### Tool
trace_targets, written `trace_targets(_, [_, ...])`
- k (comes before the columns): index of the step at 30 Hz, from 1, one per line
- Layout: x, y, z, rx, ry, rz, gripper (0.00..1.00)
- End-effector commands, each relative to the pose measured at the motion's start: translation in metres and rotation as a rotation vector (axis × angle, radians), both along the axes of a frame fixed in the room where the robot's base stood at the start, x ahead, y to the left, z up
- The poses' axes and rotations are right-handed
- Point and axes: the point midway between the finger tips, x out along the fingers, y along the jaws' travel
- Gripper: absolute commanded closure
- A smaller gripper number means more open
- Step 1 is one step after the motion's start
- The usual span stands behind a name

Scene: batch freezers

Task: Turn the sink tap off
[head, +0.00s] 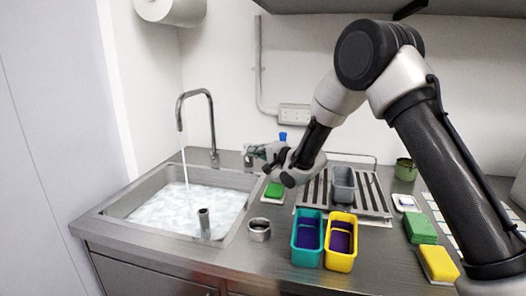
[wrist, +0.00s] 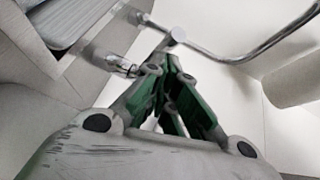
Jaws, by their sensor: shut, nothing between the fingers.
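The chrome sink tap (head: 212,115) stands behind the sink, with its high curved spout over the basin. A thin stream of water (head: 184,165) runs from the spout into the sink (head: 118,208), where pale, rippled water fills the basin. My gripper (head: 256,152) is to the right of the tap's foot, pointing left, just above the counter. In the wrist view, the tap (wrist: 176,36) and its curved pipe are just beyond the fingertips of my gripper (wrist: 168,66). The fingers are shut and empty. I cannot tell whether they touch the tap.
An upright metal tube (head: 204,222) stands in the sink. A metal ring-like cup (head: 259,229), a teal tub (head: 306,255) and a yellow tub (head: 341,258) stand on the front counter. A grey tub (head: 343,184) sits on the ribbed rack. Sponges lie right.

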Motion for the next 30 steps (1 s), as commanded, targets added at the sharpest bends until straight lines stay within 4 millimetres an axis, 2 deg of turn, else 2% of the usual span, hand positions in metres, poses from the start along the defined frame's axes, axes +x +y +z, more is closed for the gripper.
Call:
trace_targets(10, [-0.001,0.002,0.0,0.0,0.0,0.0,1.0])
trace_targets(18, [-0.007,0.034,-0.001,0.0,0.0,0.001,1.0])
trace_targets(30, [-0.007,0.034,0.0,0.0,0.0,0.0,1.0])
